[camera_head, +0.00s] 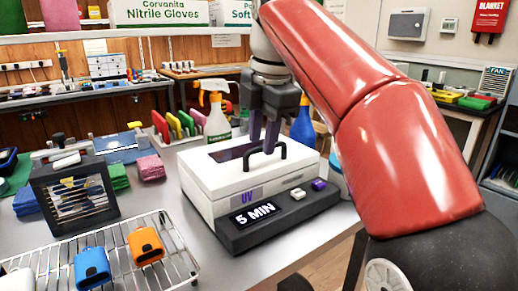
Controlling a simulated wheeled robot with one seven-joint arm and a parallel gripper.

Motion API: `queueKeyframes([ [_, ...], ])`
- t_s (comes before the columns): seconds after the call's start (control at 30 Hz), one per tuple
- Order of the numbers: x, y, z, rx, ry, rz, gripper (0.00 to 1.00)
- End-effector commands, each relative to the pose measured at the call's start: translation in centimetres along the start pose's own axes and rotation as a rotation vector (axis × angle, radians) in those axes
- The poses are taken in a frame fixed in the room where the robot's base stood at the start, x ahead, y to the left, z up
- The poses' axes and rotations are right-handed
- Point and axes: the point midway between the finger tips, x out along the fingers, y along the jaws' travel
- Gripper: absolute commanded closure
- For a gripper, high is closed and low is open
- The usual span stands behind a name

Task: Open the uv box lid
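The UV box (208,200) is a white box with a dark base strip reading "5 MIN" and two buttons, near the middle of the table. Its white lid (212,178) appears closed, with a dark window and a black handle (283,150) on top. My gripper (264,143) points down over the lid, with its dark fingers beside or behind the handle. I cannot tell whether the fingers touch the handle or how far apart they are. My red arm comes in from the right and hides part of the table beyond the box.
A spray bottle (217,119) and a blue bottle (303,126) stand behind the box. A wire rack (178,262) holding orange and blue items is at front left. A black slatted device (72,194) and pink and green sponges (150,167) stand at left.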

Motion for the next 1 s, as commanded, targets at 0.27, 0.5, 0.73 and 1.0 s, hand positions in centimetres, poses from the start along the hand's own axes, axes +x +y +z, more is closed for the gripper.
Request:
queueKeyframes([
  [0.27,0.82,0.08,0.45,-0.001,0.000,0.000,0.67],
  [0.5,0.78,0.07,0.43,-0.001,0.000,0.000,0.84],
  [0.73,0.78,0.06,0.42,-0.001,0.000,0.000,1.00],
  [1.0,0.57,-0.07,0.28,-0.001,0.000,0.000,1.00],
])
